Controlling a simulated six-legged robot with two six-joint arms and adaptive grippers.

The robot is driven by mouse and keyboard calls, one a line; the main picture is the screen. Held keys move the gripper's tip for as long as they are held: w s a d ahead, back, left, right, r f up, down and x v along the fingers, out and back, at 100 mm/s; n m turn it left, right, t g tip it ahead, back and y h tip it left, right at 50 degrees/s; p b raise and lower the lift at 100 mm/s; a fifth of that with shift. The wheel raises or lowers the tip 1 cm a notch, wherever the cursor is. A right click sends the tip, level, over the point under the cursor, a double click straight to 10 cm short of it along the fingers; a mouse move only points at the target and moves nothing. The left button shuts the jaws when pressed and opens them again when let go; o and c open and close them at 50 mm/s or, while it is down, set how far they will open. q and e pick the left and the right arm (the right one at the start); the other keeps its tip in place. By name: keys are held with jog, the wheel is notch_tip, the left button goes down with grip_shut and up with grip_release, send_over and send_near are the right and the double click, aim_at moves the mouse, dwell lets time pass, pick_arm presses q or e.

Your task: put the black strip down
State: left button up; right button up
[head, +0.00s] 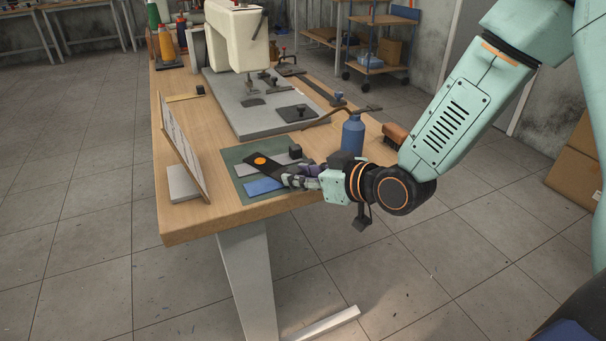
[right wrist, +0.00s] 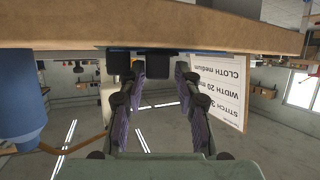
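The black strip (head: 259,160), with an orange dot, is over the green mat (head: 232,156) near the table's front edge. Its near end meets the fingers of my right gripper (head: 290,176). In the right wrist view, a dark block-like end (right wrist: 162,66) sits between the fingertips of the right gripper (right wrist: 161,72), with both tips close against it. Whether the strip rests on the mat or is slightly above it, I cannot tell. My left gripper is not in view.
A blue strip (head: 263,186) lies beside the black one, and a small black block (head: 295,151) is behind it. A blue bottle (head: 352,136) and a brush (head: 395,132) stand right. A leaning card (head: 182,143) is left. The sewing machine (head: 238,38) stands behind.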

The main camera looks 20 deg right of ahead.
jog(key=shift+p+v, duration=1.05)
jog(key=shift+v, duration=0.9)
jog(key=p+v, duration=0.8)
jog(key=p, duration=0.1)
jog(key=s+a+f+m+g+h, duration=0.1)
jog(key=s+f+m+g+h, duration=0.1)
jog(key=s+f+g, duration=0.4)
jog(key=s+a+f+m+g+h, duration=0.2)
jog(key=s+f+g, duration=0.4)
jog(key=s+f, duration=0.8)
jog(key=s+m+h, duration=0.1)
jog(key=s, duration=0.4)
jog(key=shift+s+h, duration=0.3)
jog(key=shift+h, duration=0.1)
